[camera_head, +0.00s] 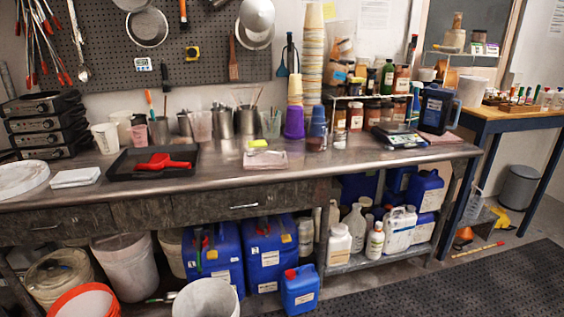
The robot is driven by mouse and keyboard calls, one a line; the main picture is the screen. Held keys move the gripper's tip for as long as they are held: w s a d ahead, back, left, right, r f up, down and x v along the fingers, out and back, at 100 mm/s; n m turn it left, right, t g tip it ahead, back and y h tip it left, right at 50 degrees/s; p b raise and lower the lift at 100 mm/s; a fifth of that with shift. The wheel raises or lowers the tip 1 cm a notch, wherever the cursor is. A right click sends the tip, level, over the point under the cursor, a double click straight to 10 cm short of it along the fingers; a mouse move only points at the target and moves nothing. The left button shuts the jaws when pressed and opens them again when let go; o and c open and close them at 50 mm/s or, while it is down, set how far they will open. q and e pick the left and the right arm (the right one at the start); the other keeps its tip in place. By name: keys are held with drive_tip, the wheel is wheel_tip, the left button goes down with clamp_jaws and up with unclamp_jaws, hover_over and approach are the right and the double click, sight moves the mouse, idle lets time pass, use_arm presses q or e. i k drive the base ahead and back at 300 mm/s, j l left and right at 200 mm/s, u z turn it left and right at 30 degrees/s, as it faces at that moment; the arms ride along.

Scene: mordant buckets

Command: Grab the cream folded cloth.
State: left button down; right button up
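A whitish, cream-looking folded cloth (75,177) lies flat on the metal workbench (240,178) at the left. It sits between a round white lid-like disc and a black tray. A second folded cloth, pinkish (265,160), lies further right on the bench, near a yellow sponge-like block (258,143). Neither of my grippers shows in the head view, so nothing is seen touching the cloths.
The white disc (20,178) is left of the cream cloth. The black tray (125,166) with a red scoop (163,163) is to its right. Cups (105,137) and stacked black devices (45,122) stand behind. Buckets (125,265) and blue jugs (213,255) fill the space below.

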sight(86, 177)
drive_tip(key=u, duration=1.35)
drive_tip(key=z, duration=0.25)
drive_tip(key=i+j+z, duration=0.15)
drive_tip(key=z, duration=0.2)
drive_tip(key=i+j+z, duration=0.15)
drive_tip(key=j+z, duration=0.55)
drive_tip(key=i+j+z, duration=0.1)
drive_tip(key=j+z, duration=0.25)
drive_tip(key=j, duration=0.1)
